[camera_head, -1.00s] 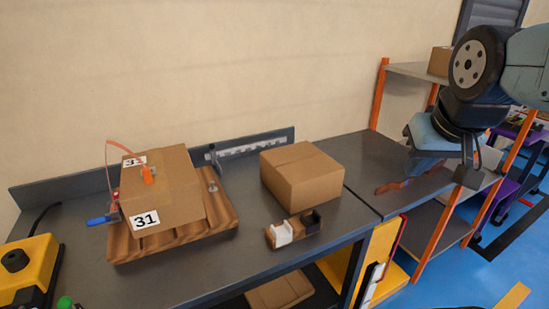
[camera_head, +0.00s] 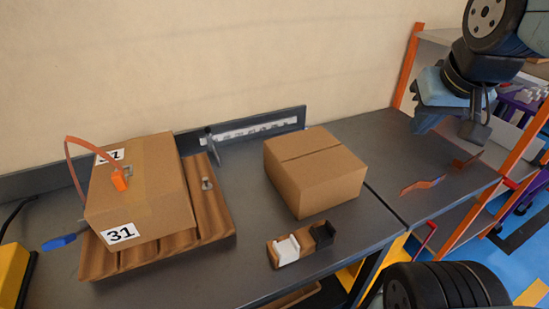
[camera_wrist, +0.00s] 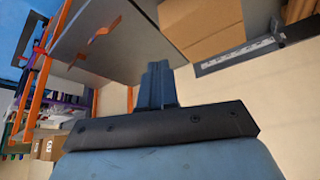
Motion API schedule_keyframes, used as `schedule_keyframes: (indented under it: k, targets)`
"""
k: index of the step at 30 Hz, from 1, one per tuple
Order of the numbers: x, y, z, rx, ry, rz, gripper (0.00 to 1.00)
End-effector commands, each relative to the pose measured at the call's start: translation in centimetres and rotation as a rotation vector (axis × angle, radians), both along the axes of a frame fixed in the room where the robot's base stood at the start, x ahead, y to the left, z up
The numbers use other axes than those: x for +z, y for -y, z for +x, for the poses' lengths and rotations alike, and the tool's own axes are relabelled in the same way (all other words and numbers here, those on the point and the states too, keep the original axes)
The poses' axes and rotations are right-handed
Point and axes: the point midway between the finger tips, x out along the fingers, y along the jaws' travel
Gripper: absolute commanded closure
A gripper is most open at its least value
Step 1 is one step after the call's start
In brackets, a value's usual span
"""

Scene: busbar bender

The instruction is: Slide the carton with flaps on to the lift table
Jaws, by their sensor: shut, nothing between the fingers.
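A plain brown carton (camera_head: 315,172), with a seam between closed flaps on top, sits on the grey bench right of centre in the head view. It also shows at the top of the wrist view (camera_wrist: 203,25). To its right, a grey tabletop (camera_head: 392,137) adjoins the bench past a thin joint line; I cannot tell for sure that this is the lift table. My gripper (camera_head: 474,131) hangs above the right part of that tabletop, apart from the carton. Its fingers are together and empty in the wrist view (camera_wrist: 158,84).
A strapped carton marked 31 (camera_head: 150,190) stands on a wooden slatted base (camera_head: 215,215) at left. A small holder with white and black parts (camera_head: 300,245) lies before the plain carton. Orange curved pieces (camera_head: 422,185) lie on the right tabletop. An orange-framed shelf (camera_head: 411,65) stands behind.

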Motion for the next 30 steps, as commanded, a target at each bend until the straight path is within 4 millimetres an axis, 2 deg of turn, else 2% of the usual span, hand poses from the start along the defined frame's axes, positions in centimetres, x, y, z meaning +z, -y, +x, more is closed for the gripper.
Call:
schedule_keyframes:
  k: [7,14,23,30]
  targets:
    - [-0.1,-0.4,0.6,0.043,-0.026,-0.022,1.00]
    - [-1.1,-2.7,3.5,0.275,-0.160,-0.155,1.00]
    - [-3.3,-8.3,7.6,0.660,-0.351,-0.396,1.00]
    - [-5.9,-14.3,10.1,0.969,-0.481,-0.606,1.00]
